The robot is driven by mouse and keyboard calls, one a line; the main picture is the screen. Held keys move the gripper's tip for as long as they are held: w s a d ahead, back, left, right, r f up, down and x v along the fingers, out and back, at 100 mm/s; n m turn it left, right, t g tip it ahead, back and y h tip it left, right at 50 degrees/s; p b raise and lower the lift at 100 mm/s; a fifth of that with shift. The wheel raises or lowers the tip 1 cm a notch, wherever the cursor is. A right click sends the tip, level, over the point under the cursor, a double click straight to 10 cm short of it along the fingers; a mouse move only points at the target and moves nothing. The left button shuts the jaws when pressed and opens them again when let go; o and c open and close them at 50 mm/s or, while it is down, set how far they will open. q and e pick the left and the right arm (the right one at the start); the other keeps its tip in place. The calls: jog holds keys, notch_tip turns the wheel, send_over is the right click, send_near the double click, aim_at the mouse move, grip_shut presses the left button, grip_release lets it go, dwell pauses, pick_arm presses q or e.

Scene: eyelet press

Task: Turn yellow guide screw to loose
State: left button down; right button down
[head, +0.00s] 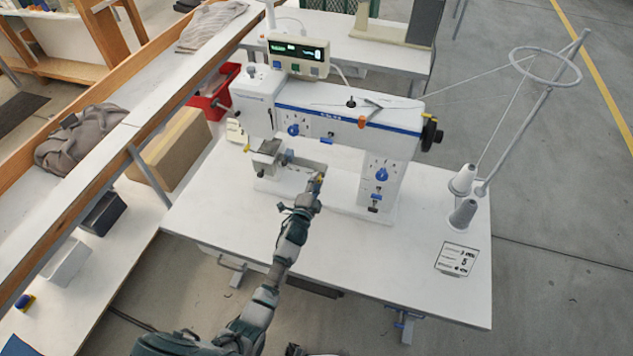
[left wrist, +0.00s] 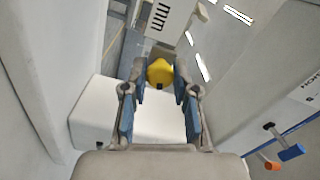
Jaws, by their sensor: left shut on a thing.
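The white press (head: 335,115) stands on a white table. The yellow guide screw (left wrist: 160,72) is a rounded yellow knob between my left fingertips in the left wrist view. In the head view a small bit of yellow shows at the tip of my left gripper (head: 316,186), in front of the press's lower arm. My left gripper also shows in the left wrist view (left wrist: 160,78), shut on the yellow guide screw with one blue-padded finger on each side. I cannot tell how far the screw is turned. My right gripper is not in view.
Two thread cones (head: 463,215) and a wire stand are at the table's right. A label card (head: 456,259) lies near the right front. A red bin (head: 216,92) is behind the table's left side. The front of the white tabletop (head: 370,255) is mostly clear.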

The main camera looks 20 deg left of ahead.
pick_arm(q)
jog(key=n, duration=0.2)
jog(key=n+p, duration=0.1)
jog(key=n, duration=0.2)
jog(key=f+n, duration=0.1)
jog(key=n, duration=0.1)
jog(key=shift+s+n+p, duration=0.1)
jog(key=shift+n+p, duration=0.2)
jog(key=shift+p, duration=0.05)
jog(key=shift+f+n, duration=0.1)
jog(key=shift+n, duration=0.2)
jog(key=c, duration=1)
grip_release()
jog(key=shift+c, duration=0.2)
jog(key=shift+o, duration=0.6)
jog(key=shift+r, duration=0.2)
